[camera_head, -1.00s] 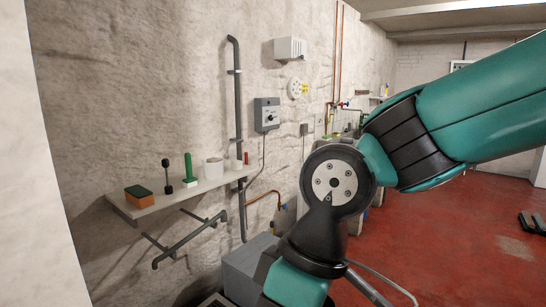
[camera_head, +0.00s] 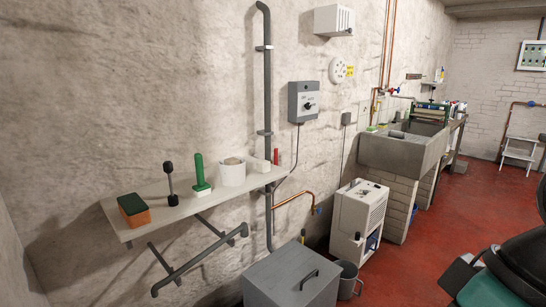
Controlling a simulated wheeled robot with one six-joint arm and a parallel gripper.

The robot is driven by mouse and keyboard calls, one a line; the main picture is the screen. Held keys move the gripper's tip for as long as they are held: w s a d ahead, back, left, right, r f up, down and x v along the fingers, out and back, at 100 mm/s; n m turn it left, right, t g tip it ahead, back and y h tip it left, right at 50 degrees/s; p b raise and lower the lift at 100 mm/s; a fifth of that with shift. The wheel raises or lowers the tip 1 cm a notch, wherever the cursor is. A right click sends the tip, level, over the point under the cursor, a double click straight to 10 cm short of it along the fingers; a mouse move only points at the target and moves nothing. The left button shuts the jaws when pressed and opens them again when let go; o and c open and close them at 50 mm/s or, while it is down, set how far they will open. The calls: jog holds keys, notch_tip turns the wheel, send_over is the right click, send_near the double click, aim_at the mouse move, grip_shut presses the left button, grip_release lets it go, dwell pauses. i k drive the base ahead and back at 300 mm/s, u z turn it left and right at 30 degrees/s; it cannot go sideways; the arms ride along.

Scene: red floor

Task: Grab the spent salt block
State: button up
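A small off-white block (camera_head: 263,165) sits near the right end of the wall shelf. It may be the salt block, but it is too small to tell for sure. It stands just right of a white round tub (camera_head: 232,173) with something pale in its top. My gripper is not in view. Only a part of my arm, dark and teal, shows at the lower right, well away from the shelf.
The shelf (camera_head: 178,211) also holds an orange-and-green sponge (camera_head: 134,211), a black-knobbed tool (camera_head: 171,188), a green-handled tool (camera_head: 200,178) and a red item (camera_head: 276,156). Below stand a grey lidded box (camera_head: 275,280), a bucket (camera_head: 348,279) and a white machine (camera_head: 352,215). A stone sink (camera_head: 388,153) is beyond. Red floor (camera_head: 420,235) is open at right.

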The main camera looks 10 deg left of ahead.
aim_at(232, 162)
jog(key=i, duration=0.85)
jog(key=u, duration=0.9)
jog(key=i, duration=0.8)
jog(key=u, duration=0.85)
